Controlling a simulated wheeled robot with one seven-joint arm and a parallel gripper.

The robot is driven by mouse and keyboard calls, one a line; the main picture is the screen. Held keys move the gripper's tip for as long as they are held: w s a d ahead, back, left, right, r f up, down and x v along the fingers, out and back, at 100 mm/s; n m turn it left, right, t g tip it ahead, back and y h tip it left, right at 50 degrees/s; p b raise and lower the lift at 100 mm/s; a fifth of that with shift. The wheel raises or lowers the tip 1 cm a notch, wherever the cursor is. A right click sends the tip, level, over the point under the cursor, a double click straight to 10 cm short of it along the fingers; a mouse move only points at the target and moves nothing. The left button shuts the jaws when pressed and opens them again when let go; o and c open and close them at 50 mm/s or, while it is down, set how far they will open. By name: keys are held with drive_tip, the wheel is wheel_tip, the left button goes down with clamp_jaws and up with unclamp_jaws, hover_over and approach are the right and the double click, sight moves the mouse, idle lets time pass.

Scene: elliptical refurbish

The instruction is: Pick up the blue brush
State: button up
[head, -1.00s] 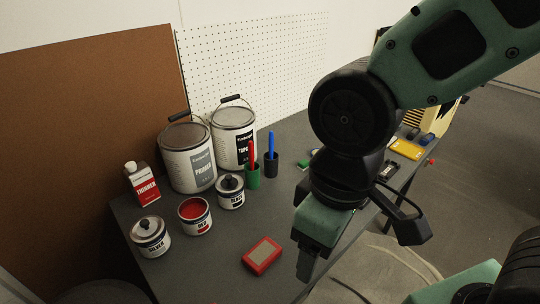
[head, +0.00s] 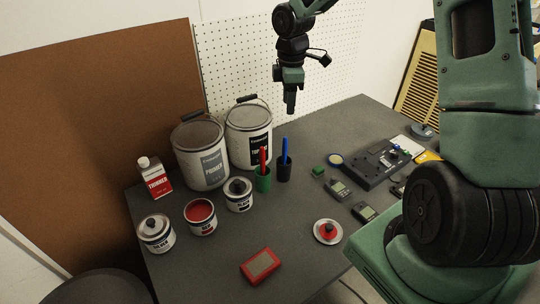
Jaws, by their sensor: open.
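A blue brush (head: 284,148) stands upright in a black cup (head: 284,171) on the grey table, with only its upper handle showing above the rim. A red brush (head: 263,157) stands in a green cup (head: 262,181) just left of it. My gripper (head: 290,110) is above the blue brush and points down, apart from it. It appears empty, though the gap between its fingers is hard to see from this side.
Two big paint cans (head: 204,178) stand behind and left of the cups. Smaller cans (head: 239,203) stand in front-left. A red box (head: 260,265) lies near the front edge. Electronic devices (head: 370,165) lie on the right. A pegboard (head: 320,70) stands behind.

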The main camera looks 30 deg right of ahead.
drive_tip(key=f, duration=1.2)
drive_tip(key=shift+w+d+p, duration=0.15)
drive_tip(key=shift+w+p, duration=0.1)
drive_tip(key=shift+p, duration=0.1)
drive_tip(key=p, duration=0.1)
hover_over(284, 164)
drive_tip(key=shift+w+d+f, duration=0.1)
drive_tip(key=shift+w+f, duration=0.05)
drive_tip(key=shift+f, duration=1.2)
drive_tip(key=shift+w+d+f, duration=0.1)
drive_tip(key=shift+f, duration=1.2)
clamp_jaws()
